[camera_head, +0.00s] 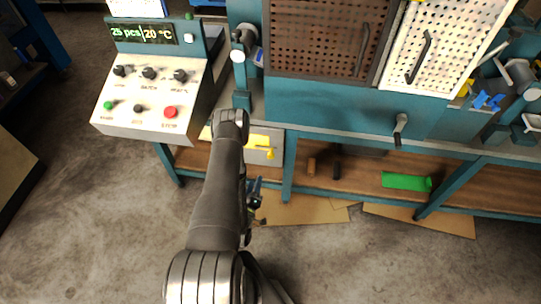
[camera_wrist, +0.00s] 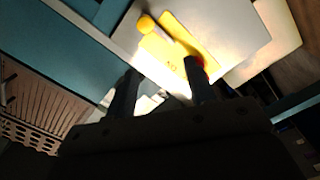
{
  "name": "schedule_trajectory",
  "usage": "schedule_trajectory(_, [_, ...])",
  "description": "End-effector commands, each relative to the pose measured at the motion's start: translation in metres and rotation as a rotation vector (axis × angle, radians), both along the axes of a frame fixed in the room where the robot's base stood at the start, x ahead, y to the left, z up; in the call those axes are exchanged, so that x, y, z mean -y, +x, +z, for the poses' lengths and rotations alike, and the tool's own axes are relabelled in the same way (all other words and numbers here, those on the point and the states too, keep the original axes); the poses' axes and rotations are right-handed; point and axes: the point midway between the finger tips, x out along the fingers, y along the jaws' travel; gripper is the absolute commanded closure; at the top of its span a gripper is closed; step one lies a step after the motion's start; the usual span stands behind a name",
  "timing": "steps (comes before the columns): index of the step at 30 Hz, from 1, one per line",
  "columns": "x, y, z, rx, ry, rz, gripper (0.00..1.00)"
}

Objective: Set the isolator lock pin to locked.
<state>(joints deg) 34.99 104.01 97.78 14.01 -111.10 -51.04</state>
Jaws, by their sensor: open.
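A grey box (camera_head: 263,158) under the bench, left of centre, carries yellow parts that look like the isolator. A yellow plate (camera_head: 257,140) and a small yellow knob (camera_head: 270,154) show on it. In the wrist view the pale box face (camera_wrist: 235,35) bears the yellow plate (camera_wrist: 170,55) and a round yellow knob (camera_wrist: 146,24). A bit of red shows beside one fingertip. I cannot tell which part is the lock pin or its position. My gripper (camera_head: 254,190) is open in front of and below the box; in the wrist view its fingers (camera_wrist: 160,68) point toward the plate, apparently empty.
A control panel (camera_head: 150,118) with knobs and buttons stands left of the box. A blue cabinet (camera_head: 350,128) with perforated doors stands above right. A green object (camera_head: 405,181) and small dark pieces lie on the lower shelf. Cardboard (camera_head: 300,210) lies on the floor.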

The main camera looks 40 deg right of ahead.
Motion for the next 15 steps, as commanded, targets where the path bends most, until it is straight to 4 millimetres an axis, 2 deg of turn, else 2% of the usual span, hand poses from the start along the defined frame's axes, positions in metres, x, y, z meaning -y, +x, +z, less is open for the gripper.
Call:
schedule_trajectory(1, [0.002,-0.015,0.0,0.038,0.04,-0.012,0.5])
schedule_trajectory(3, [0.003,-0.026,0.001,0.091,0.085,-0.017,0.5])
schedule_trajectory(6, [0.004,-0.035,0.003,0.135,0.124,-0.019,0.5])
schedule_trajectory(11, [0.012,-0.029,0.004,0.153,0.132,-0.018,0.5])
schedule_trajectory(15, [0.031,-0.013,0.004,0.154,0.127,-0.018,0.5])
